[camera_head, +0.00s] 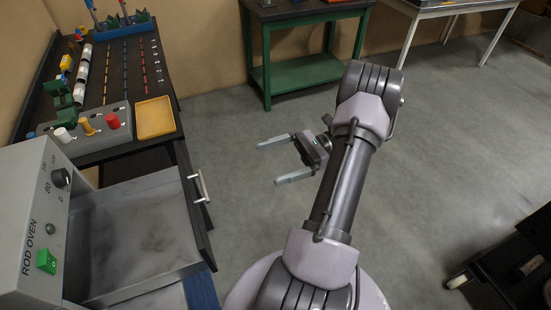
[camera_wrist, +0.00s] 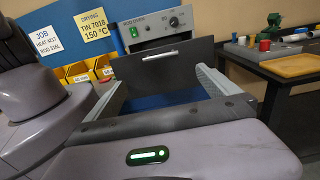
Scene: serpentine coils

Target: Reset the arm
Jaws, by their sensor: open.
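My gripper (camera_head: 270,163) is open, with its two pale fingers apart and nothing between them. It hangs over bare floor in the head view, to the right of the rod oven's drawer and apart from it. My arm stands bent upright, with the gripper pointing left. In the wrist view, my gripper (camera_wrist: 160,73) shows its spread fingers and a lit green bar on its body. The rod oven (camera_head: 45,215) is grey with a knob and a green switch. It also shows ahead in the wrist view (camera_wrist: 155,33).
The oven's drawer (camera_head: 135,240) is pulled out, its handle (camera_head: 200,187) facing the gripper. A dark workbench (camera_head: 125,65) holds rods, a grey block and a yellow tray (camera_head: 155,118). A green table (camera_head: 305,72) stands behind. A dark cart (camera_head: 500,265) is at right. Floor between is clear.

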